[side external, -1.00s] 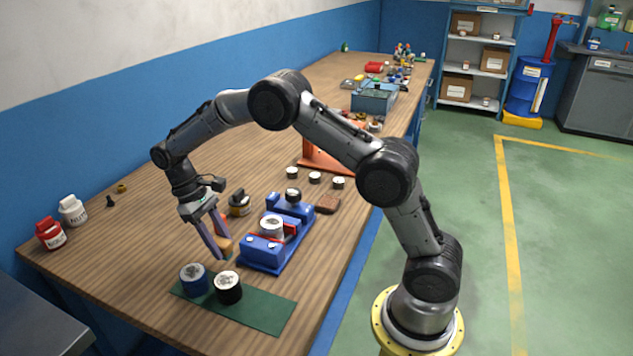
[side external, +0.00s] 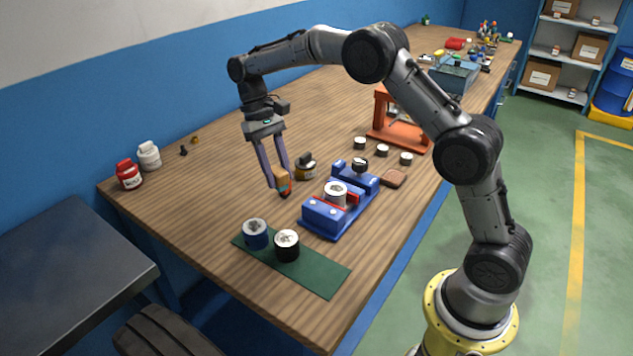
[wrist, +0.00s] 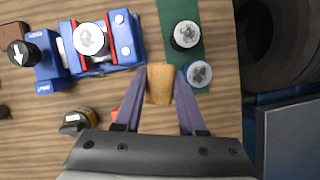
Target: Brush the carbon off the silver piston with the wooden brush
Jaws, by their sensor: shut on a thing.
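My gripper (side external: 280,179) points down, to the left of the vise. It is shut on the wooden brush (side external: 283,178), whose dark end points down; the brush is apart from the piston and seems just above the table. In the wrist view the brush's wooden block (wrist: 160,84) lies between my fingers, and its bristles are hidden.
A blue piston (side external: 255,233) and a black piston (side external: 287,245) stand on a green mat (side external: 318,277) in front. A dark jar (side external: 306,168) stands behind the brush. A brown block (side external: 393,178) lies right of the vise. Bare table (side external: 185,200) lies to the left.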

